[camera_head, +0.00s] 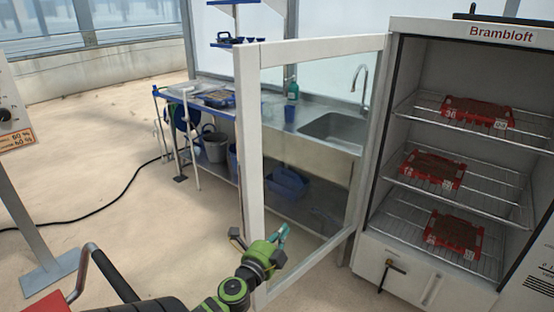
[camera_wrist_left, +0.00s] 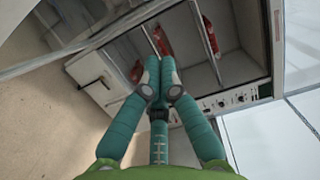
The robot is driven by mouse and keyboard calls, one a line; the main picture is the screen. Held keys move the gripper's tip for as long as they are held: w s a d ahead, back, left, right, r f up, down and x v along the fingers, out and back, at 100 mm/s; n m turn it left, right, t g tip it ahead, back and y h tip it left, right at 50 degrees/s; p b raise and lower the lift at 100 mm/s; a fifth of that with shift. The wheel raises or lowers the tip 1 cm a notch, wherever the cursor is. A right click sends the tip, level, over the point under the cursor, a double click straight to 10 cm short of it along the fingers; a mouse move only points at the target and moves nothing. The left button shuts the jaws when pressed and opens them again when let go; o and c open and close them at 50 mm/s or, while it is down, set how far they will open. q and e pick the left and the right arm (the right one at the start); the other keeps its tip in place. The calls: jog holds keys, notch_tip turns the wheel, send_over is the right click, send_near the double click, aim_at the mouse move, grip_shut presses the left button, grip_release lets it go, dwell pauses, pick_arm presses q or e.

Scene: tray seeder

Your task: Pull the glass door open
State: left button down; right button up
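The glass door (camera_head: 249,150) has a white frame and a clear pane. It stands swung well out from the white Brambloft cabinet (camera_head: 400,265), whose shelves are exposed. My left gripper (camera_head: 282,236) is at the lower free-edge post of the door, overlapping it in the head view. A small dark part (camera_head: 237,238), perhaps the handle, shows left of the post. In the left wrist view the teal fingers (camera_wrist_left: 159,80) are brought together, with nothing visible between them, and point toward the cabinet. Whether the gripper touches the door is unclear. My right gripper is not in view.
Red trays (camera_head: 432,170) of dark soil sit on wire shelves in the cabinet. Behind the door is a metal sink bench (camera_head: 335,127) with blue bins (camera_head: 286,183) beneath. A black cable (camera_head: 105,205) crosses the floor at left. Open floor (camera_head: 150,235) lies left of the door.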

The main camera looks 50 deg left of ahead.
pick_arm(q)
jog(key=a+b+v, duration=0.1)
jog(key=b+v, duration=0.2)
jog(key=v, duration=0.7)
jog(key=s+d+f+n+g, duration=0.1)
jog(key=d+f+n+g, duration=0.65)
jog(key=f+n, duration=0.3)
jog(key=s+d+f+g+h, duration=0.3)
jog(key=s+d+h, duration=0.1)
jog(key=d, duration=0.5)
jog(key=s+d+f+g+h, duration=0.3)
jog(key=d+h, duration=0.1)
jog(key=d, duration=0.6)
jog(key=s+f, duration=0.3)
jog(key=f, duration=2.2)
jog(key=s+a+f+g, duration=0.2)
jog(key=s+a+f, duration=0.1)
jog(key=s+f, duration=0.9)
jog(key=s, duration=0.3)
jog(key=shift+a+y, duration=0.15)
jog(key=shift+y, duration=0.15)
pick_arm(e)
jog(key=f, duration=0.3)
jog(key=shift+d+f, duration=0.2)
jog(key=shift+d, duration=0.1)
